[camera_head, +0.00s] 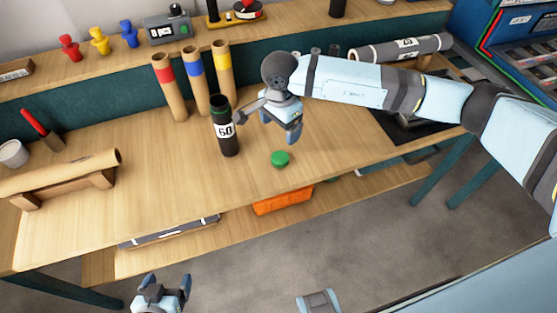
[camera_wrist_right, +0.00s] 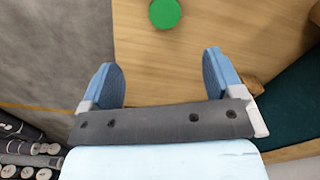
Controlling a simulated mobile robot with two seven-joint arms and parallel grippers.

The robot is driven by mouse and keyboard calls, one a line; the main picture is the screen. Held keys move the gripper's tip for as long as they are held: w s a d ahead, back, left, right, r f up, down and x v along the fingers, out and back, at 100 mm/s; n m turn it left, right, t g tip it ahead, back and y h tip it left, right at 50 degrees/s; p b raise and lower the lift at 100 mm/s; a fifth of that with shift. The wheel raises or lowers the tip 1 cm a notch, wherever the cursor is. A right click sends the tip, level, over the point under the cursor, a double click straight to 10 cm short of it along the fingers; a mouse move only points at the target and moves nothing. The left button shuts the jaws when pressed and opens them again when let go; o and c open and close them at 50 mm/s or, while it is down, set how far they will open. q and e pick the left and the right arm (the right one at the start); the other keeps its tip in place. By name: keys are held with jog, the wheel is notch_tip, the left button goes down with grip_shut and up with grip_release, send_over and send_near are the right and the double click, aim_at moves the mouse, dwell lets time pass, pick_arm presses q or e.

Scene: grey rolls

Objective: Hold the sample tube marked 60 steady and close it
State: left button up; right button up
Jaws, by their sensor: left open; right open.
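The sample tube marked 60 (camera_head: 228,145) stands upright on the wooden table, dark with a white label. Its top looks uncapped, with a greenish rim. A green cap (camera_head: 280,158) lies on the table to its right, nearer the front edge; it also shows at the top of the right wrist view (camera_wrist_right: 165,13). My right gripper (camera_head: 268,122) is open and empty, just right of the tube and above the table behind the cap. Whether a finger touches the tube I cannot tell. My left gripper (camera_head: 165,290) is open and empty, below the table's front edge.
Three cardboard tubes with red, blue and yellow bands (camera_head: 196,82) stand behind the tube. A brown roll (camera_head: 70,172) rests on a wooden cradle at left. A grey roll (camera_head: 400,48) lies at the back right. An orange bin (camera_head: 283,202) sits on the lower shelf. The table's front middle is clear.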

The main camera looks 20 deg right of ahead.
jog(key=shift+f, duration=0.1)
send_over(280, 158)
jog(key=f, duration=0.8)
jog(key=shift+s+a+f+p, duration=0.15)
jog(key=shift+s+f+p, duration=0.05)
jog(key=shift+s+p, duration=0.15)
jog(key=f, duration=0.5)
jog(key=shift+w+f+p, duration=0.15)
jog(key=shift+w+p, duration=0.25)
jog(key=c, duration=1)
